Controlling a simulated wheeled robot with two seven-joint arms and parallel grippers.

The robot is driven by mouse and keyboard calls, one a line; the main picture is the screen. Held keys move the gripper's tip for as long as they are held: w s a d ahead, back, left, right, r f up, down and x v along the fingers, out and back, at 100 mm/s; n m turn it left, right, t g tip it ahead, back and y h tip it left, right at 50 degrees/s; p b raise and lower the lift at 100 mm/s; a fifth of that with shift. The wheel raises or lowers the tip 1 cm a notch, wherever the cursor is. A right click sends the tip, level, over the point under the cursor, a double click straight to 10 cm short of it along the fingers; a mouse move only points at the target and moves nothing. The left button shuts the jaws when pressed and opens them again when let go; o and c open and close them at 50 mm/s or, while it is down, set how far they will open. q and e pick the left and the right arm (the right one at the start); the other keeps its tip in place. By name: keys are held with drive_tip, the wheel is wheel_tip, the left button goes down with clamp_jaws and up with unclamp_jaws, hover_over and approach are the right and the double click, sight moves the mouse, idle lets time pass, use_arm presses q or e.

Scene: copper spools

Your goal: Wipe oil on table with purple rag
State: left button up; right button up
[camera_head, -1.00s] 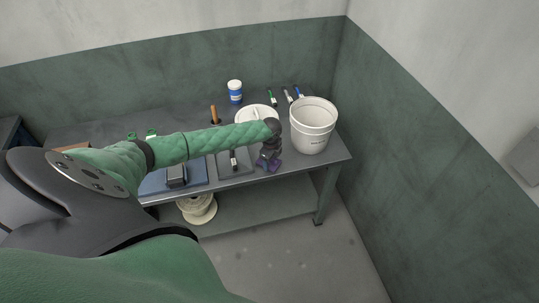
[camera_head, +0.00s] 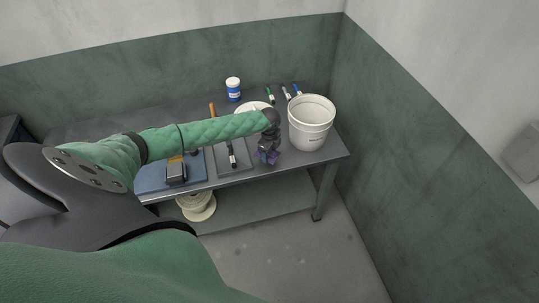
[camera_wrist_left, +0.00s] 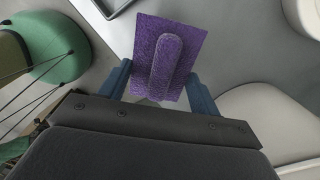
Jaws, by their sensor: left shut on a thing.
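The purple rag (camera_head: 267,157) is at the front right part of the grey table (camera_head: 292,160), in front of the white bucket. My left gripper (camera_head: 268,153) is shut on the rag from above. In the left wrist view the rag (camera_wrist_left: 184,38) is a flat purple sheet with a raised ridge, between the blue fingers of my left gripper (camera_wrist_left: 160,84). I cannot tell whether the rag touches the tabletop. I cannot make out any oil on the table. My right gripper is out of view.
The white bucket (camera_head: 311,123) stands close right of my left gripper. A white plate (camera_head: 246,109) lies behind my forearm. A grey tray (camera_head: 240,167) holding a dark tool is to the left.

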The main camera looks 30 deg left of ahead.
use_arm(q)
drive_tip(key=shift+r, duration=0.95)
drive_tip(key=shift+r, duration=1.5)
